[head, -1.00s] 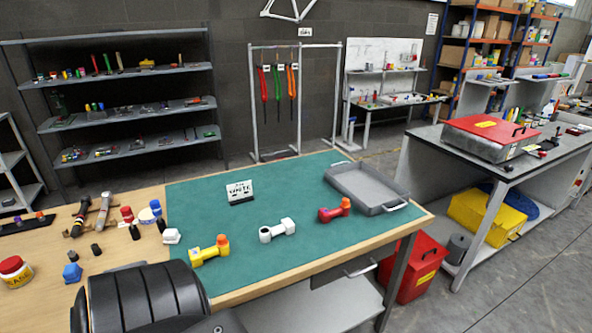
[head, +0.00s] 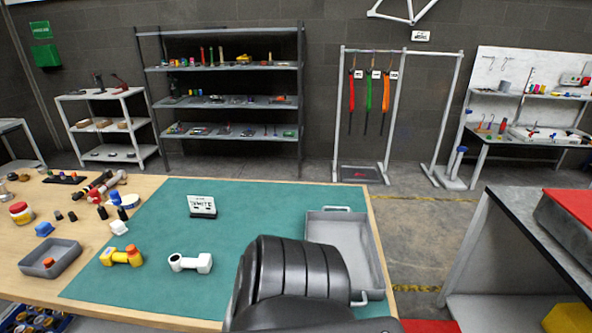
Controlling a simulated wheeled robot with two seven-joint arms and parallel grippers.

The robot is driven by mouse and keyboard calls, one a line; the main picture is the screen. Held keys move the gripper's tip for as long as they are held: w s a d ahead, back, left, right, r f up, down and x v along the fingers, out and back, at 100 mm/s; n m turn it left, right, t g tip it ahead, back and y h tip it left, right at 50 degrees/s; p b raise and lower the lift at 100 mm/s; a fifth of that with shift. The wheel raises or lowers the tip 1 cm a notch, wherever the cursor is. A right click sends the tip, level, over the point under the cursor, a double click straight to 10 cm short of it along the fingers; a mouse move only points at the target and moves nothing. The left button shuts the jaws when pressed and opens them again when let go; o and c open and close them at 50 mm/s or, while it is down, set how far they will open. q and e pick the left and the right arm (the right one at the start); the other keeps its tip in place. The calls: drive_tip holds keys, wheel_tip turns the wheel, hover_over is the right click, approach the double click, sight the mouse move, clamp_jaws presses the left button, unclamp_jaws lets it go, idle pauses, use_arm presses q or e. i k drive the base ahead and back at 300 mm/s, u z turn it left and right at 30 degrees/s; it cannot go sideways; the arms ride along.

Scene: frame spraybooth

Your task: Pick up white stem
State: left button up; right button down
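The white stem (head: 190,262) lies on the green mat (head: 255,205) near the table's front edge, left of the picture's middle. It is a short white bar with a round clamp ring at its left end and a block at its right. A yellow stem (head: 121,256) with an orange part lies to its left. A small card (head: 202,206) reading "WHITE" stands behind it on the mat. A black ribbed link of my own arm covers part of the mat to the right of the white stem. Neither gripper's fingers are in view.
A grey tray (head: 376,248) is on the mat's right side, partly behind my arm. The mat's middle is clear.

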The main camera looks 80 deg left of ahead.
sight(202, 265)
drive_tip(key=i, duration=0.5)
drive_tip(key=u, duration=2.35)
